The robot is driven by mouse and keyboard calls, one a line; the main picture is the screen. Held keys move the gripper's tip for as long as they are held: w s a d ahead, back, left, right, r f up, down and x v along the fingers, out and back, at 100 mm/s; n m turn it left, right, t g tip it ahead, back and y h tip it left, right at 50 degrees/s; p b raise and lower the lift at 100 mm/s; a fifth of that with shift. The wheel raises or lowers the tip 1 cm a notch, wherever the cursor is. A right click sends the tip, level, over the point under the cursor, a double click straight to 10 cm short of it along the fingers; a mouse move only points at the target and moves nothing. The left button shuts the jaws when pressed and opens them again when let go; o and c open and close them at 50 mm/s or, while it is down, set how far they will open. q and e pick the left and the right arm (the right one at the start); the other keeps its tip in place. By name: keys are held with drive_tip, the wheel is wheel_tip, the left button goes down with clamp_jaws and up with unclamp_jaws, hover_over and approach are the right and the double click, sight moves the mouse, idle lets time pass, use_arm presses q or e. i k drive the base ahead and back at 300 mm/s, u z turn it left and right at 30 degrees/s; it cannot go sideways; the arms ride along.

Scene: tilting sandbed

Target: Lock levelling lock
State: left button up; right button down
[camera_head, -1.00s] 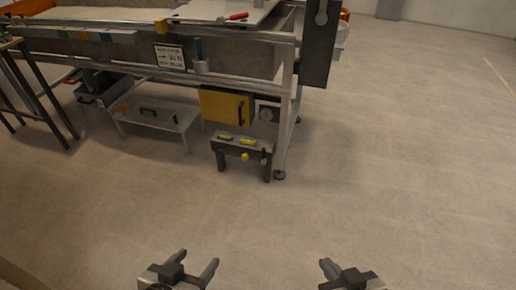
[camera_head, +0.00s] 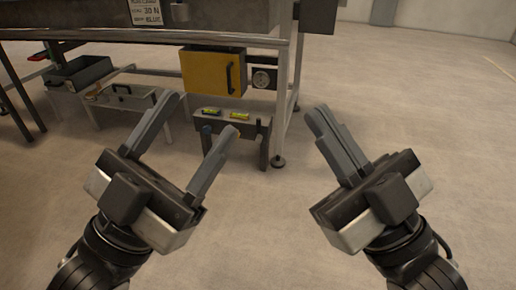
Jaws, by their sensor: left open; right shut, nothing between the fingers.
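A low dark levelling stand (camera_head: 264,147) with two small spirit levels, a green-yellow one (camera_head: 211,111) and a yellow one (camera_head: 240,115), stands on the floor under the sandbed frame. Part of its front is hidden behind my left gripper's finger, and I cannot tell the lock's position. My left gripper (camera_head: 202,115) is open and empty, with its right finger in front of the stand in the picture, seemingly nearer to me. My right gripper (camera_head: 316,110) is shut and empty, to the right of the stand and apart from it.
A yellow box with a black handle (camera_head: 212,72) hangs above the stand, beside a round gauge (camera_head: 262,78). A frame leg (camera_head: 281,125) stands just right of the stand. A low grey bench (camera_head: 120,96) and dark tray (camera_head: 80,73) are at left. The floor at right is clear.

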sight(259, 140)
drive_tip(key=z, duration=0.95)
drive_tip(key=k, duration=1.25)
drive_tip(key=z, duration=0.7)
drive_tip(key=i, duration=2)
drive_tip(key=u, duration=1.8)
drive_tip(key=i, duration=0.55)
drive_tip(key=u, duration=0.55)
drive_tip(key=i, duration=1.5)
